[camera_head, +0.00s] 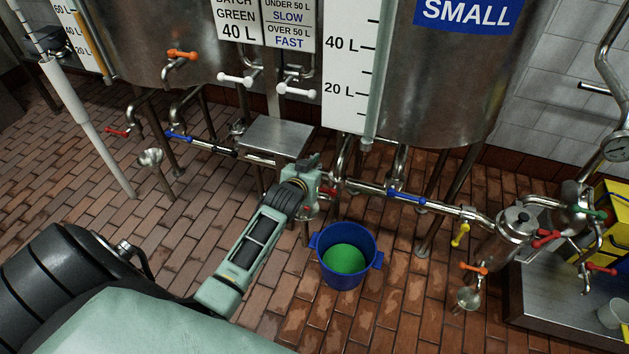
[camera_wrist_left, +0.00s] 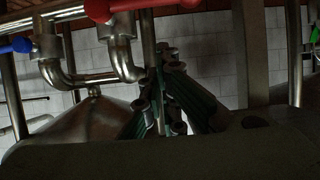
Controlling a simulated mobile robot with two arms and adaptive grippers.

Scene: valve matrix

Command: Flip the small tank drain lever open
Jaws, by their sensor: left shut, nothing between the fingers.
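The small tank (camera_head: 455,85), a steel vessel with a blue SMALL sign, stands at the upper right of the head view. A red lever (camera_head: 328,192) shows under it, right beside my left gripper (camera_head: 311,163), and is partly hidden by the gripper. Which valve this lever drains I cannot tell for sure. My left gripper is shut and empty, its dark fingers by the pipework. In the left wrist view the closed fingers (camera_wrist_left: 166,62) point up, below and right of a red lever (camera_wrist_left: 110,9). Contact is not clear. My right gripper is not in view.
A blue bucket (camera_head: 346,262) with green liquid stands on the brick floor below the pipe. A blue lever (camera_head: 407,196) and a yellow lever (camera_head: 460,235) sit farther right along it. A steel box (camera_head: 275,137) is left of the gripper.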

